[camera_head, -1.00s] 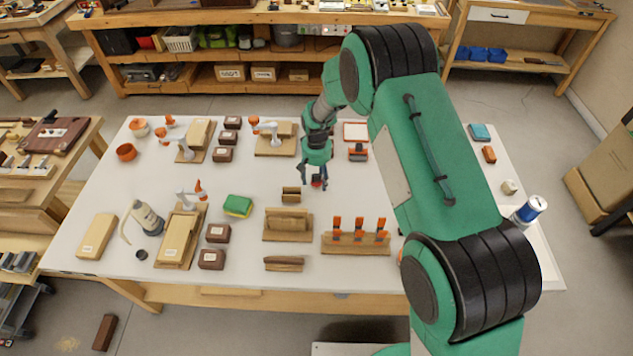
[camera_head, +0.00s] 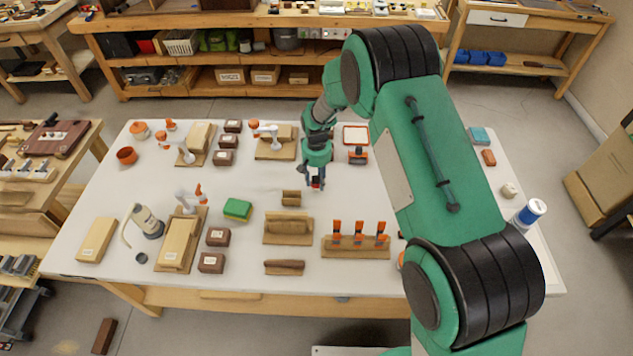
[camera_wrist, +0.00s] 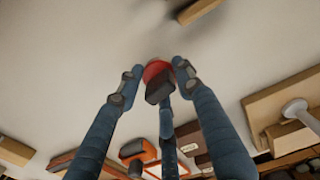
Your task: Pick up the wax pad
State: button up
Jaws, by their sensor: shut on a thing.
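A small pad with a red top and a dark lower part, which looks like the wax pad (camera_wrist: 158,80), sits between my fingertips in the wrist view. In the head view it is a small red and dark spot (camera_head: 317,184) near the middle of the white table. My gripper (camera_wrist: 158,74) is shut on it, with fingers touching its sides. In the head view my gripper (camera_head: 316,183) points down at the same place. Whether the pad touches the table or hangs just above it I cannot tell.
A small wooden block (camera_head: 291,198) stands close to the left and front of my gripper. A wooden holder (camera_head: 289,227) and an orange clamp rack (camera_head: 356,245) lie nearer the front. An orange and black tool (camera_head: 357,155) lies behind right.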

notch_tip(320, 180, up, 2)
jog(key=shift+r, duration=0.25)
jog(key=s+d, duration=0.1)
jog(key=s, duration=0.4)
jog(key=s+d+r+p, duration=0.1)
jog(key=s+d, duration=0.1)
jog(key=s, duration=0.3)
jog(key=s+d+p, duration=0.1)
jog(key=s+d, duration=0.1)
jog(key=s, duration=0.3)
jog(key=shift+s+r, duration=0.1)
jog(key=shift+r, duration=0.1)
